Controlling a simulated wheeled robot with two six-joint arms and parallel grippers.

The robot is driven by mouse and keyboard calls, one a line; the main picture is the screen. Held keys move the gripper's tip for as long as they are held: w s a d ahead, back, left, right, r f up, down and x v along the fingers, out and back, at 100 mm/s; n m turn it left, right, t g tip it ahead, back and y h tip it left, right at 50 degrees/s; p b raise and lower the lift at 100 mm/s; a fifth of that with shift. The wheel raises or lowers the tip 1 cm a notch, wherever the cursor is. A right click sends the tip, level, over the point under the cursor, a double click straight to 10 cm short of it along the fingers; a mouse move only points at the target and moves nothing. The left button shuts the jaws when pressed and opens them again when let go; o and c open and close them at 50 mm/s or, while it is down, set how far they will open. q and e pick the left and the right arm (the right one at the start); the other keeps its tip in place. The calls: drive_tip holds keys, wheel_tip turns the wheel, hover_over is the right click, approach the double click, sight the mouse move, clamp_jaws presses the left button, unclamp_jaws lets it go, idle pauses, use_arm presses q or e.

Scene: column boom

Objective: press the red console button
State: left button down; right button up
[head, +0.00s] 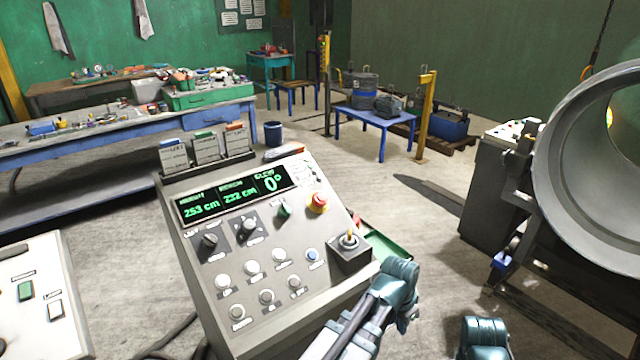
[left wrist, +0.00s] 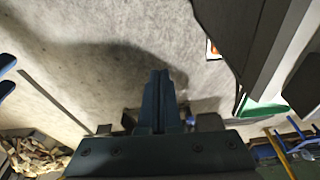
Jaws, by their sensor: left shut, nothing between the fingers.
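The red button (head: 318,202) is a round red cap on a yellow collar. It sits at the upper right of the sloped grey console (head: 270,335), right of the green display. My left arm shows in the head view at the console's lower right edge, in front of and below the button, clearly apart from it. The left gripper (left wrist: 160,78) is shut and empty in the left wrist view, over bare floor. The fingertips are hard to make out in the head view. The button is not recognizable in the left wrist view. My right gripper is not in view.
A green button (head: 284,211) and several white knobs are close by. A green tray (head: 385,248) lies right of the console. A large grey pipe (head: 570,180) stands at right.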

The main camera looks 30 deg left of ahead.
sight(324, 196)
use_arm(q)
drive_tip(key=w+a+r+t+p, duration=0.3)
drive_tip(key=w+a+r+p, duration=0.1)
drive_tip(key=w+a+r, duration=0.55)
drive_tip(key=w+a+r+t+p, duration=0.1)
drive_tip(key=a+r, duration=0.3)
drive_tip(key=a, duration=0.5)
drive_tip(key=w+a+r+m+t+y+p, duration=0.1)
drive_tip(key=w+a+r+t+p, duration=0.1)
drive_tip(key=a, duration=0.6)
drive_tip(key=w+a+r+t+y+p, duration=0.1)
drive_tip(key=w+a+r+t+p, duration=0.1)
drive_tip(key=a+r, duration=0.4)
drive_tip(key=w+a+p, duration=0.1)
drive_tip(key=a+p, duration=0.1)
drive_tip(key=a, duration=0.1)
drive_tip(key=shift+w+a+r+m, duration=0.2)
drive_tip(key=shift+a+m, duration=0.1)
drive_tip(key=shift+m, duration=0.1)
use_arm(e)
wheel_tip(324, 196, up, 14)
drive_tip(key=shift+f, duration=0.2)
use_arm(q)
drive_tip(key=shift+f, duration=0.1)
